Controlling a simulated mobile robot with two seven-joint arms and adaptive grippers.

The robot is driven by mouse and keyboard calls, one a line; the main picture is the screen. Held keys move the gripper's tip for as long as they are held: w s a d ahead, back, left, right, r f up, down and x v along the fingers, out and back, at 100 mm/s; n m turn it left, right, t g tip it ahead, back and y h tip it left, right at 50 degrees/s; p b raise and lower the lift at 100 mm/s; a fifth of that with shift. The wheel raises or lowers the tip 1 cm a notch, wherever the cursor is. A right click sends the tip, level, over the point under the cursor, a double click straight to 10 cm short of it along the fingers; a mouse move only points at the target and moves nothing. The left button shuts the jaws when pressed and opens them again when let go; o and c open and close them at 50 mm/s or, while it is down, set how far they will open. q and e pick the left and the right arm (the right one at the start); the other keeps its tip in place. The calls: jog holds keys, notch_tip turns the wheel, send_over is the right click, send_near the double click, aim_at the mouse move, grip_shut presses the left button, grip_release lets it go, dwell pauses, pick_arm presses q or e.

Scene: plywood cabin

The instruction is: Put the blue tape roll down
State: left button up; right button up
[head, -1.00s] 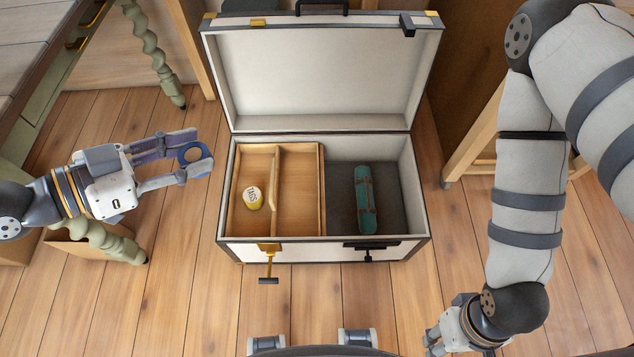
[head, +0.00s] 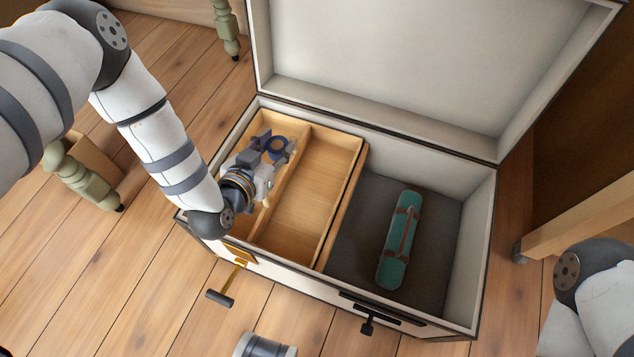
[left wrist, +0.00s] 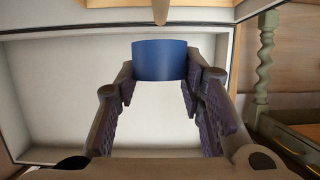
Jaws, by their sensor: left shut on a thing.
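The blue tape roll (head: 268,146) is a small dark blue ring. My left gripper (head: 279,147) is shut on it and holds it between its fingertips over the left compartment of the wooden tray (head: 314,190). In the left wrist view the roll (left wrist: 160,60) shows broad and blue between the two fingertips (left wrist: 160,76). I cannot tell whether it touches the tray's floor. The tray lies in the left half of the open case (head: 478,250). My right gripper is out of view.
A teal rolled bundle with brown straps (head: 400,240) lies on the dark floor of the case's right half. The tray's right compartment is empty. The raised lid (head: 400,70) stands behind. My left arm covers part of the left compartment.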

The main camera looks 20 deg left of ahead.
pick_arm(q)
jog(key=w+d+f+b, duration=0.3)
jog(key=w+f, duration=0.1)
jog(key=w+d+f+b, duration=0.2)
jog(key=w+d+f, duration=0.2)
jog(key=shift+d+f+b, duration=0.2)
jog(key=shift+f+b, duration=0.1)
jog(key=shift+b, duration=0.1)
jog(key=shift+w+d+f+b, duration=0.15)
jog(key=shift+f+b, duration=0.85)
jog(key=shift+f, duration=1.1)
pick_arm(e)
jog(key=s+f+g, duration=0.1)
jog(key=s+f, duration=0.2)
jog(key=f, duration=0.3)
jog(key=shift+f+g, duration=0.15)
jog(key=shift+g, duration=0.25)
pick_arm(q)
jog(key=shift+f, duration=0.1)
jog(key=o, duration=1.1)
